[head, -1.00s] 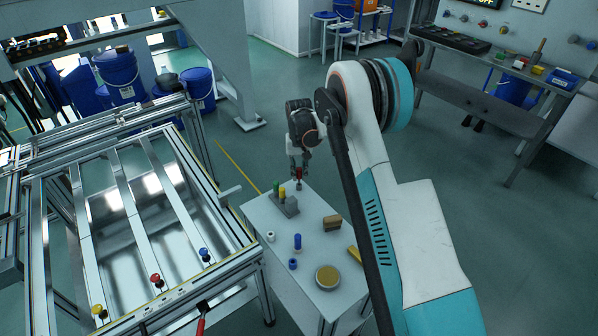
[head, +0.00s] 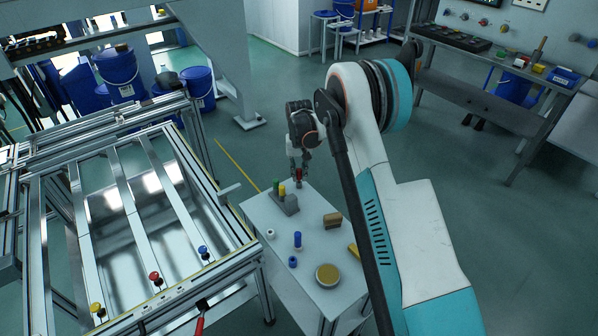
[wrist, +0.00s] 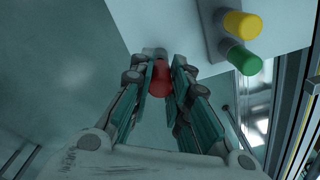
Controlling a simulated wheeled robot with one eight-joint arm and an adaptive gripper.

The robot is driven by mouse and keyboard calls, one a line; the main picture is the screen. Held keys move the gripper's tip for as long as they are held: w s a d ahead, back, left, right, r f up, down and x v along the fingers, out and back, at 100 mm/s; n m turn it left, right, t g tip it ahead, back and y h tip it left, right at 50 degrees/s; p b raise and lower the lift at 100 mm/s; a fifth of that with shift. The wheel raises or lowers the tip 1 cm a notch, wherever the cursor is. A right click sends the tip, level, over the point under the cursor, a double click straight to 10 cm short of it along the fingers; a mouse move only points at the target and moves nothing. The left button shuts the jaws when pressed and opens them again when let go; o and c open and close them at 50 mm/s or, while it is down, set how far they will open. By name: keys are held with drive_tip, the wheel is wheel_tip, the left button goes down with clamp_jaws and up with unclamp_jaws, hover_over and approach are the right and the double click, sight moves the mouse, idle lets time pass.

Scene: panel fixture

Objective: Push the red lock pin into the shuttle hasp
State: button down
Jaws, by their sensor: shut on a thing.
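The red lock pin (wrist: 160,79) is between the two fingers of my gripper (wrist: 161,84) in the wrist view, with a small grey part at its far end. In the head view the red pin (head: 299,174) shows small below my gripper (head: 300,160), over the far corner of the white table. My gripper is shut on it. I cannot tell whether the pin's lower end touches the table. I cannot make out the shuttle hasp for certain in either view.
A grey block (head: 291,207) with a green pin (head: 276,187) and a yellow pin (head: 282,190) stands close to the left. The white table (head: 318,250) also bears blue pieces, a brown block (head: 332,221) and a round tin (head: 327,275). A metal-framed fixture (head: 230,262) with coloured knobs stands left.

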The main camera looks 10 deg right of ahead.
sight(299, 171)
drive_tip(key=shift+f+b, duration=0.6)
drive_tip(key=shift+f, duration=0.35)
drive_tip(key=c, duration=1.4)
unclamp_jaws()
drive_tip(key=shift+c, duration=0.2)
drive_tip(key=shift+r, duration=0.1)
wheel_tip(299, 171, up, 12)
drive_tip(key=s+r+n+t, duration=0.1)
drive_tip(key=s+r+t, duration=0.2)
drive_tip(key=s+r, duration=1.6)
drive_tip(key=s+f+n+t, duration=0.1)
drive_tip(key=s+t, duration=0.3)
drive_tip(key=s, duration=1.8)
drive_tip(key=shift+s, duration=0.15)
